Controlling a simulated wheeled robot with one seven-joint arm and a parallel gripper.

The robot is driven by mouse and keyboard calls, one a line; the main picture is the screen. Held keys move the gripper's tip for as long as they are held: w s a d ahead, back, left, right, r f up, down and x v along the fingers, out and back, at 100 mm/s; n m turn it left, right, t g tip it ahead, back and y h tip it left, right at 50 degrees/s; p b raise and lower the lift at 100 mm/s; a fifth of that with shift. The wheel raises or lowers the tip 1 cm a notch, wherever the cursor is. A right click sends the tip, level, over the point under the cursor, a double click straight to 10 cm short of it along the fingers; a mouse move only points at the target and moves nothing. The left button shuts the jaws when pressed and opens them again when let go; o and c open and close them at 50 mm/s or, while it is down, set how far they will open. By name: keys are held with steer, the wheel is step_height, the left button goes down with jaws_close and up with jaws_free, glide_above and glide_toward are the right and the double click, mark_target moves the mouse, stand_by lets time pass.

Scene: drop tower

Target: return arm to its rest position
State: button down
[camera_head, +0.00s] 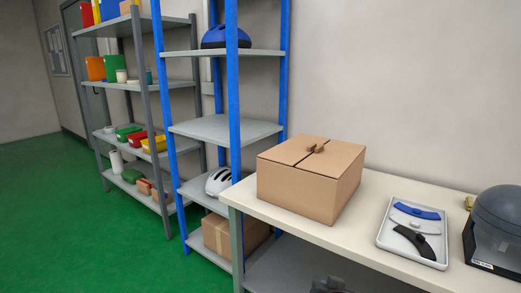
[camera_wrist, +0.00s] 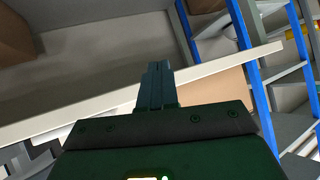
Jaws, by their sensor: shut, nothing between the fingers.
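My gripper (camera_wrist: 158,72) shows in the wrist view, its dark fingers together with nothing between them. It points toward the pale bench edge (camera_wrist: 90,98), apart from any object as far as I can tell. In the head view a small dark piece at the bottom edge may be part of my arm; the rest of the arm is out of that picture.
A cardboard box (camera_head: 308,182) stands on the bench (camera_head: 340,225), with a tray (camera_head: 385,236) of coloured curved pieces and a dark domed device (camera_head: 500,225) to its right. A blue-post shelf (camera_head: 225,128) and a grey shelf (camera_head: 128,85) stand left. Green floor (camera_head: 60,220) is clear.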

steer(key=s+d+f+n+t+y, duration=0.1)
steer(key=s+d+f, duration=0.1)
steer(key=s, duration=1.2)
steer(key=s+d+f+n+t, duration=0.1)
steer(key=s+d+f, duration=0.1)
steer(key=s, duration=1.3)
steer(key=s+d+r+n+t, duration=0.1)
steer(key=s+r, duration=1.6)
steer(key=s, duration=0.4)
steer(key=shift+d+r+t, duration=0.2)
steer(key=shift+d+t, duration=0.05)
steer(key=shift+t, duration=0.15)
